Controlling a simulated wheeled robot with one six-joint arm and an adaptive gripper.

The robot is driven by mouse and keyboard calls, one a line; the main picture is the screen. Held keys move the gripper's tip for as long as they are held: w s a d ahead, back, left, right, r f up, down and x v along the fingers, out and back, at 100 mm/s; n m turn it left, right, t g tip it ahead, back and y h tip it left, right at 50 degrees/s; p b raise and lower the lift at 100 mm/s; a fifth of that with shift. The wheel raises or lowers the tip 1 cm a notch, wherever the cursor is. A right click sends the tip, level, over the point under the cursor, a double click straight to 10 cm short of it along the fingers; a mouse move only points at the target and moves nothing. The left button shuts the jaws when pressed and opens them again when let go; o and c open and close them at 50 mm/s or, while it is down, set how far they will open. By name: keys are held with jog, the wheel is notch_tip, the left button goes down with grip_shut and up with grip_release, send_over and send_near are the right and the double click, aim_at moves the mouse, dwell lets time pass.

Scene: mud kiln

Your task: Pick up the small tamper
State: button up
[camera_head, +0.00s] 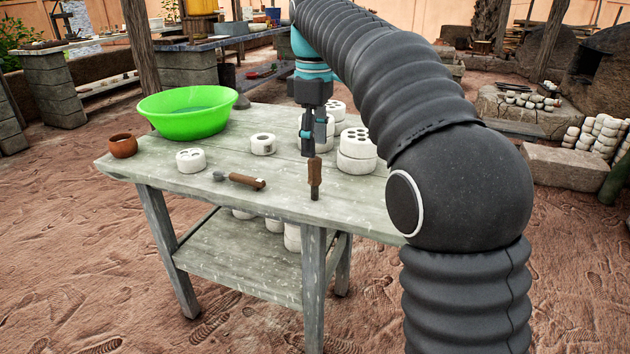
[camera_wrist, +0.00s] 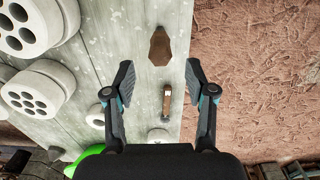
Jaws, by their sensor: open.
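A small upright wooden tool (camera_head: 315,178), wider at its top, stands near the table's front edge; it looks like the small tamper, though I cannot be sure. In the wrist view it is a brown wedge shape (camera_wrist: 160,47), just beyond the fingertips and roughly centred between them. My gripper (camera_head: 314,146) is open and empty, pointing down above the table; its spread fingers also show in the wrist view (camera_wrist: 159,72). A second tool (camera_head: 245,181) with a wooden handle and grey head lies to the left. It shows in the wrist view (camera_wrist: 166,103) between the fingers.
The wooden table (camera_head: 290,208) holds a green basin (camera_head: 188,126), a brown pot (camera_head: 123,146), and several white perforated discs, with a stack (camera_head: 357,158) at the right. A lone disc (camera_head: 191,160) is near the pot. The front edge is close to the upright tool.

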aim_at(315, 172)
jog(key=shift+f+b, duration=0.85)
jog(key=shift+f, duration=2.95)
grip_shut()
